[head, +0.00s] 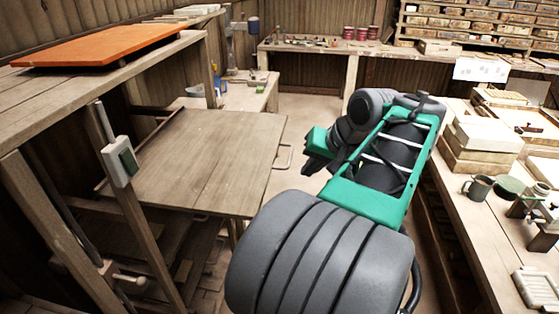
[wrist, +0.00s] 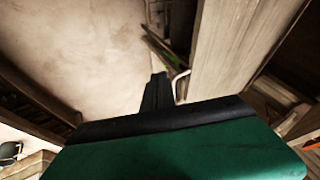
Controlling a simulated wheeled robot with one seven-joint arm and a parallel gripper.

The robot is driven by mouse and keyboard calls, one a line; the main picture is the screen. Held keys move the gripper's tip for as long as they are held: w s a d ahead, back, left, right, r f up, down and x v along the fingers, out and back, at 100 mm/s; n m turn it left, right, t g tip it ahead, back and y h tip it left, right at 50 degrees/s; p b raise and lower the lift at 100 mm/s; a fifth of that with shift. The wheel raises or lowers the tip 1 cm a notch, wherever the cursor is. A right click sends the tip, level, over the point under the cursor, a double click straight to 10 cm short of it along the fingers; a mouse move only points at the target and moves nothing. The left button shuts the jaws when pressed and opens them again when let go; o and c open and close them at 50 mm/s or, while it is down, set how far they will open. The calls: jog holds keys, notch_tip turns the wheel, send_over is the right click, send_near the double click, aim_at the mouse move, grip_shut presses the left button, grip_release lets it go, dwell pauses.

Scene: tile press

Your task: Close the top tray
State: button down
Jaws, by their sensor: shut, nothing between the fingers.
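The top tray (head: 205,160) is a flat wooden board that sticks far out of the wooden press frame at the left in the head view. Its metal handle (head: 285,157) is on its right edge. My gripper (head: 307,166) is just right of the handle, with a small gap showing between them in the head view. In the wrist view the shut fingers (wrist: 157,90) point beside the pale handle (wrist: 180,84) and the board (wrist: 235,45). The gripper is shut and empty. I cannot tell whether the fingers touch the handle.
An orange board (head: 105,45) lies on top of the frame. A switch box (head: 120,160) is on the front post. A workbench (head: 500,190) with mugs and blocks runs along the right, close to my arm. Clear floor (head: 305,120) lies behind the gripper.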

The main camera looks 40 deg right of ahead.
jog(key=w+a+f, duration=0.2)
jog(key=w+f, duration=0.2)
jog(key=w, duration=0.4)
jog(key=shift+f+t, duration=0.15)
jog(key=shift+t, duration=0.15)
jog(key=shift+w+a, duration=0.1)
jog(key=shift+a, duration=0.05)
